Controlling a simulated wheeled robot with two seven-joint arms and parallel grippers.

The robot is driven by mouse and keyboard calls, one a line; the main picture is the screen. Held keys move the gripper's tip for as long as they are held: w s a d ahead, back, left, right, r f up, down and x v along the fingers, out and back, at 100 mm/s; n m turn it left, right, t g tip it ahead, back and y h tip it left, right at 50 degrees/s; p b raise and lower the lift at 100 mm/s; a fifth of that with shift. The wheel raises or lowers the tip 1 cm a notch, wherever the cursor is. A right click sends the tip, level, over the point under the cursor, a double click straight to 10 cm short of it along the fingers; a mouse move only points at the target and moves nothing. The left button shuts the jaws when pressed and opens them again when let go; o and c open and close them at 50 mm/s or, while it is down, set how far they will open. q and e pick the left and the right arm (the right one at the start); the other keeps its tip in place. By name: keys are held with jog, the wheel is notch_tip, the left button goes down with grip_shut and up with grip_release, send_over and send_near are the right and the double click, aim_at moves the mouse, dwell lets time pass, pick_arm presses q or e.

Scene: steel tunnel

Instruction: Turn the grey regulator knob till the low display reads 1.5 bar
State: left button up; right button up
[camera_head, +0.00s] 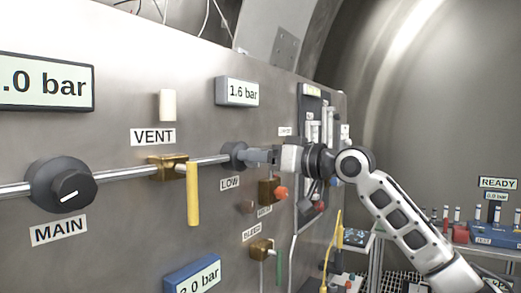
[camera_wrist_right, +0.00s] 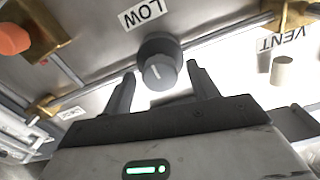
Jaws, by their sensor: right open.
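The grey regulator knob (camera_head: 234,155) sits on the steel panel above the LOW label (camera_head: 230,184). A display (camera_head: 238,92) above it reads 1.6 bar. My right gripper (camera_head: 260,156) is in front of the knob, coming from the right, and partly covers it in the head view. In the right wrist view the knob (camera_wrist_right: 160,72) shows a white pointer line, and the two open fingers reach to either side of it with gaps visible. I cannot tell how deep the fingertips are along the knob. My left gripper is not in view.
Left of the knob are a yellow lever (camera_head: 193,194), the VENT label (camera_head: 153,137) and the black MAIN knob (camera_head: 60,186). Below right is a red-orange knob (camera_head: 281,193) on a brass valve. A pipe (camera_head: 125,173) runs along the panel. A rack stands at the far right.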

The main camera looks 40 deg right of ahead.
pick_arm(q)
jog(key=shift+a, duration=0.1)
pick_arm(e)
jog(key=c, duration=1)
jog(key=shift+n, duration=1.1)
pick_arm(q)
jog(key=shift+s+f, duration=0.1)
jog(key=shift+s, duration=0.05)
pick_arm(e)
jog(key=o, duration=1)
pick_arm(q)
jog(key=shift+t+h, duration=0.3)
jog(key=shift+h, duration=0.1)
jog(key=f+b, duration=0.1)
jog(key=b, duration=0.2)
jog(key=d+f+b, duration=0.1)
jog(key=b, duration=0.2)
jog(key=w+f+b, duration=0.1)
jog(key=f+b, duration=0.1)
jog(key=b, duration=0.1)
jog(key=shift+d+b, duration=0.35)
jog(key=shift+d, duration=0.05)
pick_arm(e)
jog(key=v, duration=1.6)
